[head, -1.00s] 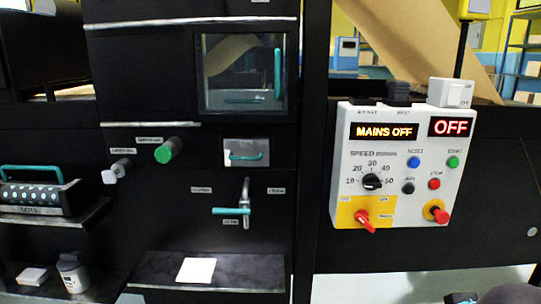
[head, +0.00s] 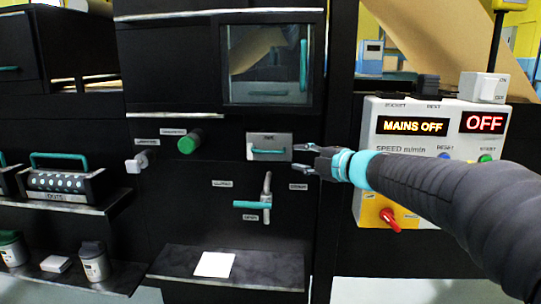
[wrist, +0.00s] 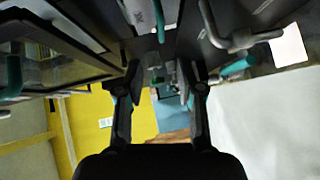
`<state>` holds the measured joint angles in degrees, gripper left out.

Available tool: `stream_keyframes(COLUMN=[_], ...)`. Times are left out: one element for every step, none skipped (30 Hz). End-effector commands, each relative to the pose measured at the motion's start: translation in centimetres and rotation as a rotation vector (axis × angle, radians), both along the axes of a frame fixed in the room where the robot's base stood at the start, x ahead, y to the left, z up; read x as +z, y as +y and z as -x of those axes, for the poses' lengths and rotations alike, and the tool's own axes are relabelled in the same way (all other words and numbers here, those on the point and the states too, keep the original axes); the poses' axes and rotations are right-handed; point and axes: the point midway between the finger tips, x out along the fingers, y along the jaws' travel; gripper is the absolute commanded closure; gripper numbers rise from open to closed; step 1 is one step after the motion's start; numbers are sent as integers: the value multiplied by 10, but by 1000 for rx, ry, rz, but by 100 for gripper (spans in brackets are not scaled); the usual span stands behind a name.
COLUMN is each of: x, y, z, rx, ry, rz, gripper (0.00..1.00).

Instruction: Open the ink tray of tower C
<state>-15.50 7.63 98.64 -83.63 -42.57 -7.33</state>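The ink tray front (head: 283,140) is a small pale metal plate with a teal bar handle (head: 268,151), set in the black tower below a glass window. It looks closed, flush with the panel. My gripper (head: 296,159) is just right of the plate in the head view, its fingers pointing left. In the wrist view my gripper (wrist: 164,75) shows two fingers spread apart with nothing held between them. A pale plate with a teal handle (wrist: 159,20), likely the tray, is beyond the fingertips near the top edge. I cannot tell the exact gap to the handle.
A teal-handled lever (head: 252,205) sits below the tray. A green knob (head: 189,143) is to the left, and a window with a teal handle (head: 303,65) is above. The control box (head: 371,145) reads MAINS OFF, partly behind my arm. A shelf holds white paper (head: 214,264).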

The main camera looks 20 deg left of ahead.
Motion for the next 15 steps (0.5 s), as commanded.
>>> stream_keyframes(x=[-2, -3, -3, -4, -4, -5, -6, -7, -8, -8, -10, -10, -11, -12, -13], y=[4, 6, 10, 12, 15, 20, 24, 29, 35, 40, 45, 51, 56, 61, 67], z=[0, -1, -2, -4, -5, -8, -10, -13, -17, -19, -22, -26, -29, -32, -36], rx=[13, 18, 21, 21, 21, 21, 22, 21, 20, 21, 21, 20, 19, 19, 20], ry=[-3, -4, -4, -4, -3, -3, -3, -3, -3, -3, -2, -2, -3, -2, -3], rz=[5, 8, 9, 9, 8, 8, 8, 8, 8, 7, 7, 7, 7, 8, 7], gripper=[63, 63, 63, 63, 63, 63, 63, 63, 63, 63, 63, 63, 63, 63, 63])
